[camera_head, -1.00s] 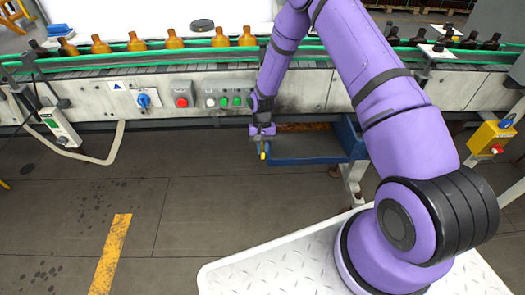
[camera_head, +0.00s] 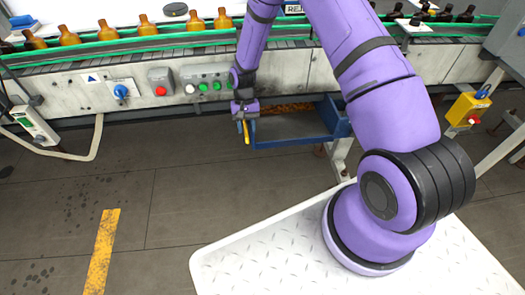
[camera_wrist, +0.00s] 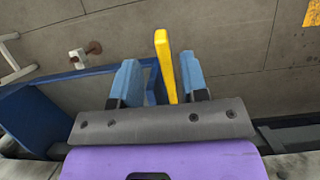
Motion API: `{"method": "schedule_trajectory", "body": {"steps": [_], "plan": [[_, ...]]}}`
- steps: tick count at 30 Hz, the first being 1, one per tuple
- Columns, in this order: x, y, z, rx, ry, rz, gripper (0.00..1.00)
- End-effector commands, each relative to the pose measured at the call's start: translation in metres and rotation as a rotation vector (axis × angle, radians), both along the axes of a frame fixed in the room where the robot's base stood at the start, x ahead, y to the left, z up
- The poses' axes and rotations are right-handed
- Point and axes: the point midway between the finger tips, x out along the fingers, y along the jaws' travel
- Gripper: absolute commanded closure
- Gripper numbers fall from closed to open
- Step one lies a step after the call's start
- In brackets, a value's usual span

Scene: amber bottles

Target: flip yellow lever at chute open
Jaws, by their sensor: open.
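The yellow lever (camera_wrist: 165,62) stands between the two blue fingertips of my gripper (camera_wrist: 160,82) in the wrist view, closer to the right finger. It also shows in the head view as a short yellow bar (camera_head: 246,131) hanging below my gripper (camera_head: 244,114). My gripper is open around the lever, at the left end of the blue chute (camera_head: 290,139). Whether either finger touches the lever, I cannot tell. The chute's blue wall (camera_wrist: 32,118) also shows at the left in the wrist view.
Amber bottles (camera_head: 145,27) stand on the belt. A yellow box (camera_head: 468,107) is at the right. The floor in front is free.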

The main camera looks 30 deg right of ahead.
Motion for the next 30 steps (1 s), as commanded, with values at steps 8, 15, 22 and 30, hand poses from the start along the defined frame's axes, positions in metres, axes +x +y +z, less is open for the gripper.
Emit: {"method": "schedule_trajectory", "body": {"steps": [8, 15, 22, 30], "plan": [[-0.064, 0.000, 0.004, 0.000, 0.007, 0.003, 0.60], [-0.113, 0.001, 0.009, 0.000, 0.006, 0.002, 0.60], [-0.143, 0.001, 0.011, 0.000, 0.006, 0.002, 0.60], [-0.151, 0.001, 0.012, -0.001, 0.004, 0.001, 0.60]]}}
